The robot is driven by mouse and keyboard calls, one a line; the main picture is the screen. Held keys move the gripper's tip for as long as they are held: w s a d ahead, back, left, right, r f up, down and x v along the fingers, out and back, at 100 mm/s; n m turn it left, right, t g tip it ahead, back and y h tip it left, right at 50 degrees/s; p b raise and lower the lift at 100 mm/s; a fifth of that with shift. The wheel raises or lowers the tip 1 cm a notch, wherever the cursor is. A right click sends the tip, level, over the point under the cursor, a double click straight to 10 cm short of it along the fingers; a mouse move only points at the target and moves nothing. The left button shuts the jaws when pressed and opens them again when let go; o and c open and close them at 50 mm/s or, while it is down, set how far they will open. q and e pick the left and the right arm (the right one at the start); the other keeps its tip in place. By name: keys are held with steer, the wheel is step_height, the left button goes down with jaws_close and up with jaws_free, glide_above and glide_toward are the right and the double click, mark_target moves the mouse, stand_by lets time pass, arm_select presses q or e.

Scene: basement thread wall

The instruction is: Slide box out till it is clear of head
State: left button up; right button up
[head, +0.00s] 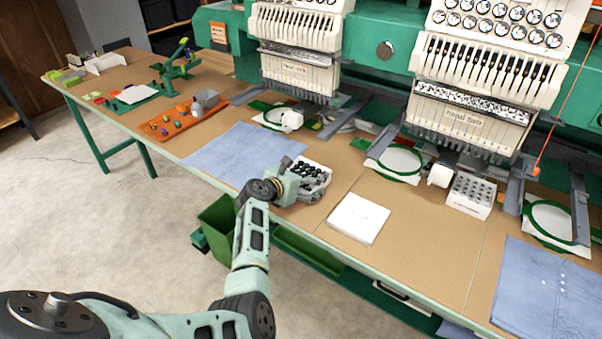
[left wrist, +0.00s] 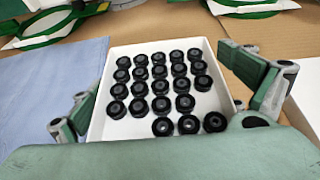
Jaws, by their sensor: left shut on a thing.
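A white open box (head: 325,166) filled with rows of black bobbins stands on the tabletop near its front edge. It also shows in the left wrist view (left wrist: 108,128), with bobbins standing on its white floor. My left gripper (head: 303,183) is shut on this box, with one finger at each side of it. In the left wrist view my left gripper (left wrist: 167,75) has its fingers beside the left and right walls. The left machine head (head: 300,65) is behind the box, and the box is in front of it, apart from it. My right gripper is not in view.
A flat white box (head: 358,218) lies right of the held box. A blue cloth (head: 243,152) lies left. A green bin (head: 218,228) is below the table edge.

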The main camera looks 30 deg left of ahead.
arm_select(q)
steer(key=shift+s+f, duration=0.1)
steer(key=shift+s, duration=0.15)
steer(key=o, duration=1.2)
steer(key=v, duration=1.2)
steer(key=shift+w, duration=0.1)
